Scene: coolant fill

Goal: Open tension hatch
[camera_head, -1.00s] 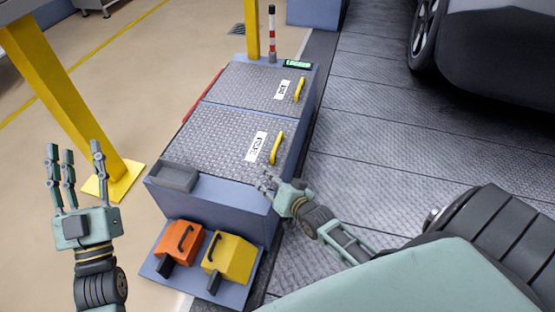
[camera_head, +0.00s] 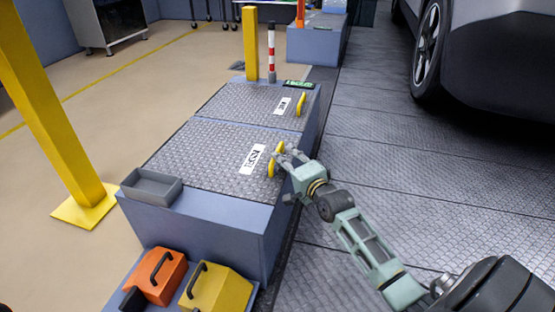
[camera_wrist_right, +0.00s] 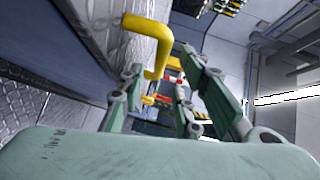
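Two grey tread-plate hatches lie closed on a blue-grey box, a near hatch (camera_head: 205,155) and a far hatch (camera_head: 245,103). Each has a white label too small to read surely, so I cannot tell which is the tension hatch. The near hatch has a yellow handle (camera_head: 271,166) at its right edge; the far one has a similar handle (camera_head: 301,104). My right gripper (camera_head: 284,157) is at the near handle. In the right wrist view, the yellow handle (camera_wrist_right: 152,40) reaches toward the space between the spread fingers (camera_wrist_right: 165,95). My left gripper is out of view.
A grey tray (camera_head: 152,187) sits at the box's near left corner. An orange block (camera_head: 158,275) and a yellow block (camera_head: 217,288) stand in front. A yellow post (camera_head: 250,45) and a striped post (camera_head: 271,52) rise behind. A car (camera_head: 480,50) stands at the right.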

